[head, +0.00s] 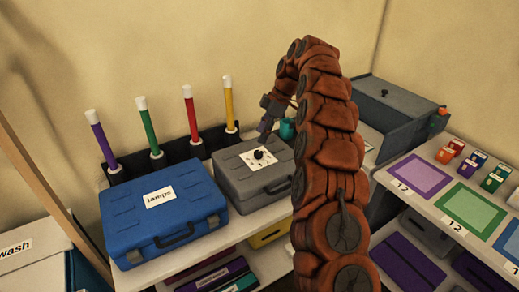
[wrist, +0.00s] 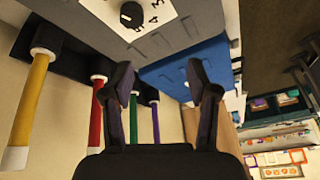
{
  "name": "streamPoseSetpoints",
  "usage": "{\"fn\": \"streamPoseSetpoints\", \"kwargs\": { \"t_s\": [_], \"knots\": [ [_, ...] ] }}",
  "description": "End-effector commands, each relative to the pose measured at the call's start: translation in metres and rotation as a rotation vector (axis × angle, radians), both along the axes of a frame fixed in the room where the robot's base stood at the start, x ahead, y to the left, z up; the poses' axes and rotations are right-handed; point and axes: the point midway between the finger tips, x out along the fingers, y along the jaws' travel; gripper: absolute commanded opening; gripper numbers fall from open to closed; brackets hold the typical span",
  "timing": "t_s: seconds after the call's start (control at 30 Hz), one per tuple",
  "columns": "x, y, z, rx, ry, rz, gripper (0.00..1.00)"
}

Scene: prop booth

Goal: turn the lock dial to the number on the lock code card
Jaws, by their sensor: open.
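The lock dial (head: 259,154) is a black knob on a white numbered plate on the lid of a grey case (head: 232,178). I cannot make out a lock code card in either view. My gripper (wrist: 160,82) is open and empty, its fingers apart from the dial. In the head view my gripper (head: 266,122) is small, behind the grey case and partly hidden by my arm.
A blue case (head: 150,222) labelled "lamps" stands left of the grey case. Purple, green, red and yellow white-capped sticks (head: 188,112) stand behind. A grey box (head: 400,115) stands at the back right. A right shelf (head: 462,200) holds coloured squares and small blocks.

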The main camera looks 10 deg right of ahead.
Motion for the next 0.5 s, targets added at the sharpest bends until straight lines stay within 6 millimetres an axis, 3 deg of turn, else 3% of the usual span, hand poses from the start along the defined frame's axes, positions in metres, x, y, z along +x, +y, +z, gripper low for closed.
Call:
{"fn": "streamPoseSetpoints", "kwargs": {
  "t_s": [0.2,0.5],
  "knots": [
    [0.024,-0.02,-0.018,-0.023,-0.061,0.076,0.59],
    [0.029,-0.025,-0.029,-0.03,-0.077,0.106,0.59]
  ]
}}
